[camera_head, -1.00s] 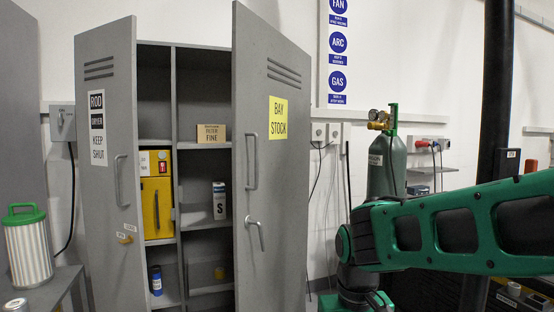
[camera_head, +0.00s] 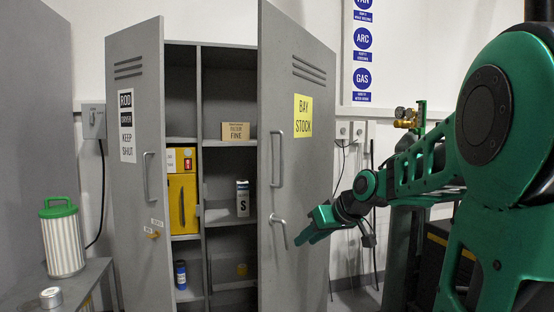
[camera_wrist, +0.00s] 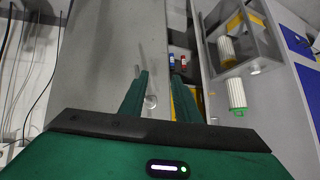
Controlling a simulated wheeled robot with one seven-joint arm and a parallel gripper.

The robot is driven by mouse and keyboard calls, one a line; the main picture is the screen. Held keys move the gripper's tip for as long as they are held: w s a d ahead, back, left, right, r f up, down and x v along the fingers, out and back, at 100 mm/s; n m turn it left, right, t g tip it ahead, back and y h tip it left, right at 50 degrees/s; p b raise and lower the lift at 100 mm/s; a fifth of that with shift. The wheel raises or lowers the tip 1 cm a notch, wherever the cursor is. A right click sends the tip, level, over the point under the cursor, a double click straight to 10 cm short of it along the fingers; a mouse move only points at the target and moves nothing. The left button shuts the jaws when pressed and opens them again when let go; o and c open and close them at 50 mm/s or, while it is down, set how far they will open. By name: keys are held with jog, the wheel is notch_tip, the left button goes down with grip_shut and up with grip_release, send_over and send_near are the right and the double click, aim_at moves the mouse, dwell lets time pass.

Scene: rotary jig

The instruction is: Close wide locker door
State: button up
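The grey locker (camera_head: 230,50) stands with both doors open. Its wide right door (camera_head: 310,180) carries a yellow BAY STOCK label, a long pull handle (camera_head: 277,160) and a lever handle (camera_head: 279,232) below it. The narrower left door (camera_head: 140,200) carries a KEEP SHUT label. My gripper (camera_head: 303,236) is at the wide door's lower outer face, just right of the lever. In the wrist view my gripper (camera_wrist: 158,75) has its two green fingers apart and empty, with the door panel (camera_wrist: 95,60) on the left. Contact with the door cannot be told.
Shelves hold a yellow cabinet (camera_head: 183,204), a FINE box (camera_head: 238,131), a white S carton (camera_head: 242,198) and a blue can (camera_head: 181,275). A green-lidded filter canister (camera_head: 62,240) stands on a side bench (camera_head: 85,283). A gas cylinder stands behind my arm at right.

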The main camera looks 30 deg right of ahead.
jog(key=w+d+r+n+t+y, duration=0.2)
jog(key=w+d+r+t, duration=0.15)
jog(key=r, duration=0.65)
jog(key=w+d+r+n+t+y, duration=0.2)
jog(key=w+r+t, duration=0.3)
jog(key=r, duration=0.6)
jog(key=shift+g, duration=0.25)
jog(key=x, duration=1)
jog(key=shift+a+f, duration=0.15)
jog(key=shift+a, duration=0.05)
grip_shut()
